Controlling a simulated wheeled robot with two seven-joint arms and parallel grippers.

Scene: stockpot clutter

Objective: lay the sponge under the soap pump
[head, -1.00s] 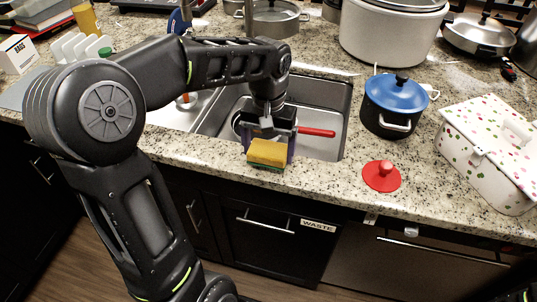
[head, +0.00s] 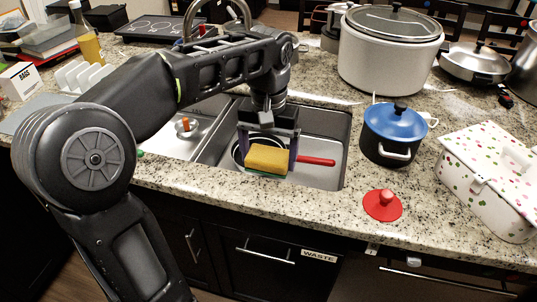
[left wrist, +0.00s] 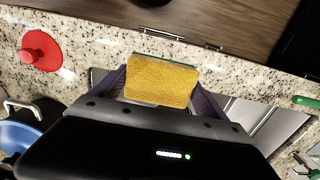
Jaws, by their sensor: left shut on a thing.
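The sponge (head: 267,158) is a yellow block with a green underside. My left gripper (head: 268,149) is shut on it, with one finger at each end, and holds it over the front part of the steel sink. In the left wrist view the sponge (left wrist: 160,80) shows its yellow face between the two dark purplish fingers. I cannot pick out a soap pump for certain in either view; my left arm covers part of the counter behind the sink. My right gripper is not in view.
A red-handled pan (head: 316,161) lies in the sink basin behind the sponge. A blue-lidded pot (head: 394,138), a red lid (head: 383,205) and a spotted box (head: 495,185) stand to the right. A white cooker (head: 390,55) stands behind. The front counter strip is mostly clear.

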